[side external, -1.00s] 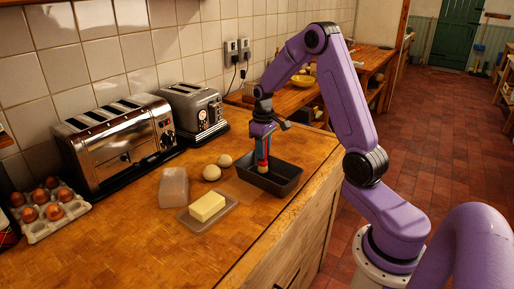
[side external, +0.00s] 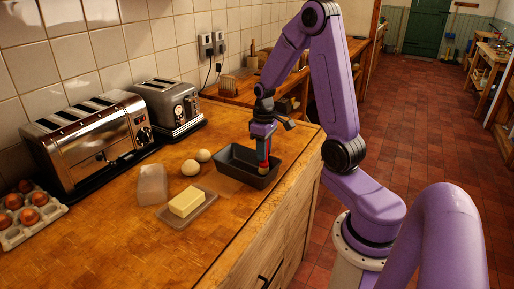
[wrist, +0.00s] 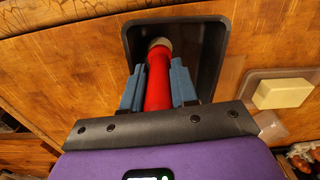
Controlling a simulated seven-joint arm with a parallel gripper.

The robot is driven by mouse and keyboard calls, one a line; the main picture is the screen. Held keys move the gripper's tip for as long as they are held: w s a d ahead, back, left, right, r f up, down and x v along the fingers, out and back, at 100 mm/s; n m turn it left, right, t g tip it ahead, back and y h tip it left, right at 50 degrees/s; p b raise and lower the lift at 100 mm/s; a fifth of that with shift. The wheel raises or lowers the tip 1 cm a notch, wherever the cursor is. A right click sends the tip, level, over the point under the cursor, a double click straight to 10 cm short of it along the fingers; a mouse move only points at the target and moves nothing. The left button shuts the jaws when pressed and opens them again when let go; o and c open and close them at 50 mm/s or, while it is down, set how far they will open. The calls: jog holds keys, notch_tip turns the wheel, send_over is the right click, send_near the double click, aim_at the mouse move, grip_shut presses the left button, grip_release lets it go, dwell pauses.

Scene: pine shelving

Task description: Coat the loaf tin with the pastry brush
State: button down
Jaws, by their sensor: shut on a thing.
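The dark grey loaf tin (side external: 236,172) sits upright on the wooden worktop near its right edge; it also shows in the wrist view (wrist: 212,60). My gripper (side external: 263,143) is over the tin, pointing down. Its blue fingers (wrist: 158,78) are shut on the red handle of the pastry brush (wrist: 158,85). The brush (side external: 263,158) is roughly upright, with its lower end inside the tin, toward the tin's right end. Its pale tip shows at the top of the handle in the wrist view. Whether the bristles touch the tin cannot be told.
A butter block (side external: 187,201) on a dish (side external: 206,207), a translucent box (side external: 152,184) and two pale round balls (side external: 190,167) lie left of the tin. Two toasters (side external: 95,140) stand along the wall, with an egg tray (side external: 40,225) at far left.

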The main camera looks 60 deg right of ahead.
jog(key=shift+s, duration=0.8)
jog(key=shift+w, duration=0.1)
jog(key=shift+w+r, duration=0.1)
jog(key=shift+r, duration=3.2)
jog(key=shift+f, duration=0.2)
